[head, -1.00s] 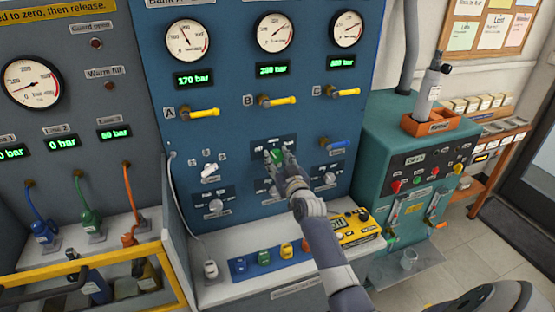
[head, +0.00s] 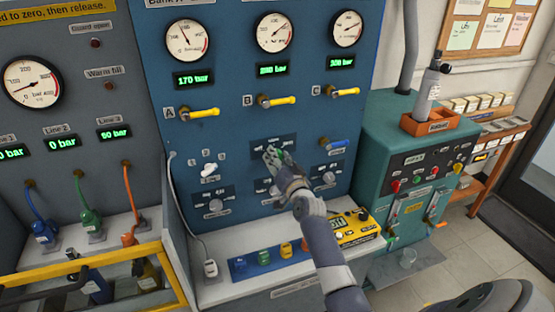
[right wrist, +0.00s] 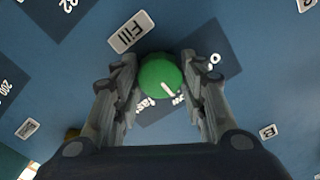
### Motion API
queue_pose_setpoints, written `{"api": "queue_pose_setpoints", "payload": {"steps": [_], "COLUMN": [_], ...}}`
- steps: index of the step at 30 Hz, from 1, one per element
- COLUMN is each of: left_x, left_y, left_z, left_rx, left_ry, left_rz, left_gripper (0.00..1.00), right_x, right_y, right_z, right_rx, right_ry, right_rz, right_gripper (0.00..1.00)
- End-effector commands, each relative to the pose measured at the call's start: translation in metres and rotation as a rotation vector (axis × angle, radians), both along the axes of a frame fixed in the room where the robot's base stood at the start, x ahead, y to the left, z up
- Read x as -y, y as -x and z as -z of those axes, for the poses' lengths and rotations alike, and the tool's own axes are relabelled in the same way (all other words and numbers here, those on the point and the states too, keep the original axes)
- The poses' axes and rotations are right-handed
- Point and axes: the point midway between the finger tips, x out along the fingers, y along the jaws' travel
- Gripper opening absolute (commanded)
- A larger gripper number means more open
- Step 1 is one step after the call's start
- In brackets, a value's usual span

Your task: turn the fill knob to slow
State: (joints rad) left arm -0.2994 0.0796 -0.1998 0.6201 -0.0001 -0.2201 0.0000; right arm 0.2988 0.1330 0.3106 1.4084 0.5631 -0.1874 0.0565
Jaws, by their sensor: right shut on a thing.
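The fill knob is a round green knob with a white pointer line, on the blue panel. In the right wrist view the fill knob (right wrist: 160,76) sits between my two fingers, beside a "Fill" label (right wrist: 131,31). Its pointer aims down and to the right, towards partly covered lettering ending in "ow"; "fast" is printed to the left of that. My right gripper (right wrist: 162,85) is shut on the knob. In the head view my right gripper (head: 277,157) covers most of the knob, with a little green showing. My left gripper is not in view.
Yellow valve handles (head: 277,101) and gauges are above on the blue panel (head: 235,128). A white knob (head: 209,170) is to the left. A teal cabinet (head: 382,133) stands right.

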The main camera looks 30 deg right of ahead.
Motion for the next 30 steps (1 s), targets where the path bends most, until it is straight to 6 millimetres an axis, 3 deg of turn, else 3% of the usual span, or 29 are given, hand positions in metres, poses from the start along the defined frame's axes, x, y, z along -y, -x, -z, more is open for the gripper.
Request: {"api": "queue_pose_setpoints", "payload": {"steps": [13,14,16,30], "left_x": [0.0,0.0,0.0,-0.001], "left_y": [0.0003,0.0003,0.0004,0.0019], "left_z": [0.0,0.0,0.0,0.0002], "left_rx": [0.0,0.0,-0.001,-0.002], "left_ry": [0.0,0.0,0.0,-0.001], "left_rz": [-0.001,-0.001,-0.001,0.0], "left_gripper": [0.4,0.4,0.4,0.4], "right_x": [-0.0003,-0.0003,-0.0003,-0.0022], "right_y": [0.0,0.0,0.0,0.0069], "right_z": [0.0012,0.0012,0.0011,0.0008], "right_rx": [-0.001,-0.001,0.0,0.001], "right_ry": [-0.009,-0.009,-0.009,-0.009], "right_rz": [-0.001,-0.001,0.0,-0.001], "right_gripper": [0.15,0.46,0.59,0.59]}}
